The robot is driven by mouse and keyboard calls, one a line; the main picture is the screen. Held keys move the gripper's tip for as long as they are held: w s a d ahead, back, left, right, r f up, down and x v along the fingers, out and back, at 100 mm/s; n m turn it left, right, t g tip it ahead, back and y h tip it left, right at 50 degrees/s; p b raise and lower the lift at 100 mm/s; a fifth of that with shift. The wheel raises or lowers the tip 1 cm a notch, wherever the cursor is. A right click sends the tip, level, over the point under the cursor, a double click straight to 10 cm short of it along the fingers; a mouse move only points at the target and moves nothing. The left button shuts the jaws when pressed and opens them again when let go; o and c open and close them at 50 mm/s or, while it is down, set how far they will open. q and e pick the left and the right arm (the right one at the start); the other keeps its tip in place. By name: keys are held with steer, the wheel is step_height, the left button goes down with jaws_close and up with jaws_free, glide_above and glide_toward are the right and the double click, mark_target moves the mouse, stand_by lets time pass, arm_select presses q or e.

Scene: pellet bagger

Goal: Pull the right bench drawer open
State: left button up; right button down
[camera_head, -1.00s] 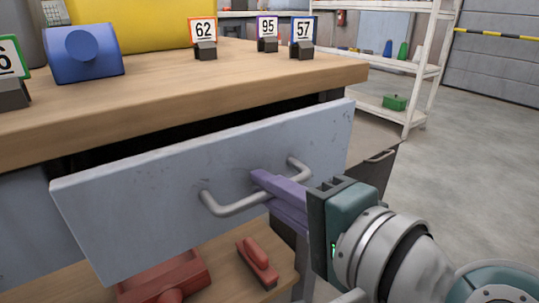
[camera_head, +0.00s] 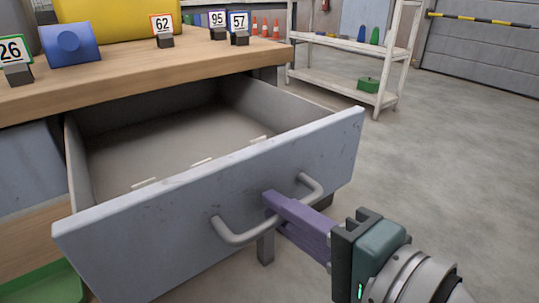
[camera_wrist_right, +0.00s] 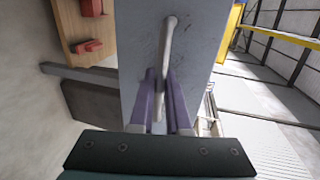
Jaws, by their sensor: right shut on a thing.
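The right bench drawer (camera_head: 215,205) is a grey drawer pulled well out from under the wooden bench top (camera_head: 200,65). Its inside shows, with a few small pale strips lying on the floor near the front. Its bar handle (camera_head: 240,235) is on the front panel and shows in the wrist view (camera_wrist_right: 168,45). My right gripper (camera_head: 275,203), with purple fingers, is shut on the handle, one finger on each side in the wrist view (camera_wrist_right: 160,85). My left gripper is in neither view.
Number cards, a blue object (camera_head: 70,43) and a yellow thing (camera_head: 110,18) stand on the bench. A green tray (camera_head: 48,285) is at lower left. A white shelf rack (camera_head: 340,75) stands behind. The floor (camera_head: 450,160) to the right is clear.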

steer(key=shift+s+d, duration=0.1)
steer(key=shift+s, duration=0.05)
steer(key=c, duration=0.9)
jaws_free()
steer(key=p+v, duration=0.1)
steer(key=v, duration=0.9)
steer(key=shift+r, duration=0.1)
